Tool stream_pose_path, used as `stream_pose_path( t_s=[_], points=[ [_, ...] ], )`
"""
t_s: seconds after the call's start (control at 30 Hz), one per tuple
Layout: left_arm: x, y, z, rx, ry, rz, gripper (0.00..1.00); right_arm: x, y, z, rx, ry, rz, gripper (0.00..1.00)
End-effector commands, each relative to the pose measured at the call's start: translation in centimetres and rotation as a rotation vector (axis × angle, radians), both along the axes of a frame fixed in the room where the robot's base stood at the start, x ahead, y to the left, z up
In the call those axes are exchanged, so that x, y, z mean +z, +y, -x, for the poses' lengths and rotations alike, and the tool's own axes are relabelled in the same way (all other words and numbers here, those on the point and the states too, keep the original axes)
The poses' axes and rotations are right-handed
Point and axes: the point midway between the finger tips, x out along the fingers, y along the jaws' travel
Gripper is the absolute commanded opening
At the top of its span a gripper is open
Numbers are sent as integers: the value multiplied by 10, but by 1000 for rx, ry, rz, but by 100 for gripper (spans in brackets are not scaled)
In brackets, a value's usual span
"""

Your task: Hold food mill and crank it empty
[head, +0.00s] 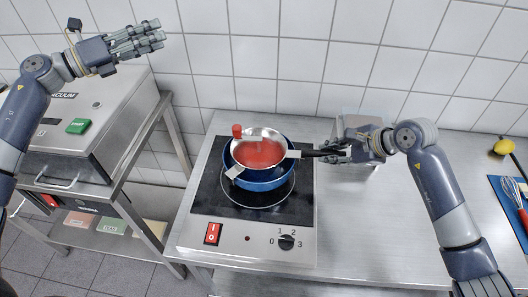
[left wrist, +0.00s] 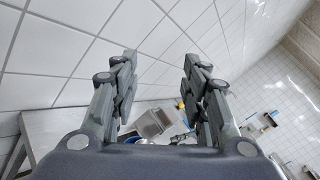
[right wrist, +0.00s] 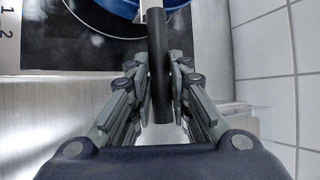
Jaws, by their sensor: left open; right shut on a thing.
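The food mill (head: 261,152) is a metal bowl with red contents, seated over a blue pot (head: 262,183) on the hob. Its crank has a red knob (head: 237,131) at the upper left of the bowl. Its black handle (head: 318,153) points right. My right gripper (head: 338,152) is shut on this handle, and the handle (right wrist: 160,70) runs between its fingers in the right wrist view. My left gripper (head: 150,38) is open and empty, raised high at the upper left in front of the wall, well away from the crank. The left wrist view shows its fingers (left wrist: 160,95) apart.
The hob (head: 270,232) has a red switch (head: 212,233) and a black dial (head: 287,242). A vacuum machine (head: 90,115) stands on a metal stand at left. A lemon (head: 504,146) and a whisk (head: 516,190) on a blue mat are far right.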

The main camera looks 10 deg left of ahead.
Motion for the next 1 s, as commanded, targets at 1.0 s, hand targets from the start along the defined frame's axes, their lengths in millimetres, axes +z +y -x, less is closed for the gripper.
stream_pose_path(
  t_s=[1.0],
  points=[
    [-112, -178, 79, -603, 254, -1358, 42, 2, 1, -1, 0, -4, -5, 0]
  ],
)
